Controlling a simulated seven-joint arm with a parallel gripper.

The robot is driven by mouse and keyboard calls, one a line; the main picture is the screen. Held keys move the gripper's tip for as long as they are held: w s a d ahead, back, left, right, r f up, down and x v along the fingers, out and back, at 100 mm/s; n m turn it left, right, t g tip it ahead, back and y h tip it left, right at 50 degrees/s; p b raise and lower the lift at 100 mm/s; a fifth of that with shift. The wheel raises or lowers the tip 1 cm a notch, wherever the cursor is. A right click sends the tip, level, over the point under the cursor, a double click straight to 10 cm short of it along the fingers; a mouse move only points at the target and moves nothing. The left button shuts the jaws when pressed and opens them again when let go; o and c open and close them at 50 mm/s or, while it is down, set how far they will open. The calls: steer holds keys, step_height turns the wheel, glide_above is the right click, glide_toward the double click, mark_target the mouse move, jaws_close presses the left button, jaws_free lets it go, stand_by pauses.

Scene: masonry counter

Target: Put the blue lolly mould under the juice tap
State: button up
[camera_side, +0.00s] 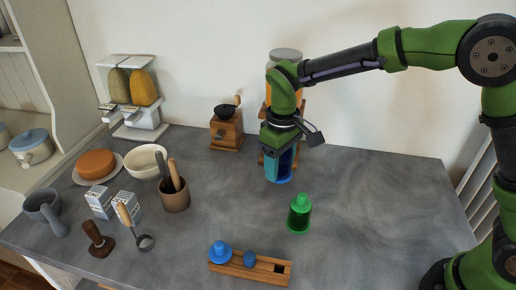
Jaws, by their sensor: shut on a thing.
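My gripper (281,142) points down and is shut on the blue lolly mould (272,172). The mould is upright, its upper part hidden by the gripper, with a wider blue rim at its foot close to the counter. It is in front of the juice dispenser (285,55), which has a grey lid, orange juice and a wooden stand. My gripper hides the juice tap, so I cannot tell whether the mould is directly below it. I cannot tell whether the mould's foot touches the counter.
A green mould (299,214) stands nearer on the grey counter (370,215). A wooden rack (262,271) at the front holds blue pieces and has an empty square hole. A wooden grinder (227,130) stands left of the dispenser. The counter's right side is clear.

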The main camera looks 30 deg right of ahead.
steer(key=s+d+r+m, duration=0.1)
steer(key=s+d+r, duration=0.1)
steer(key=d, duration=0.6)
steer(key=s+d+r+m, duration=0.2)
steer(key=s+d+r, duration=0.1)
steer(key=d, duration=0.5)
steer(key=shift+s+r+m, duration=0.3)
steer(key=shift+s+r, duration=0.05)
steer(key=shift+r, duration=0.4)
steer(key=n, duration=0.4)
glide_toward(281, 196)
step_height(281, 196, down, 6)
steer(key=shift+f, duration=0.1)
steer(key=shift+f, duration=0.1)
steer(key=o, duration=1.1)
steer(key=shift+c, duration=0.2)
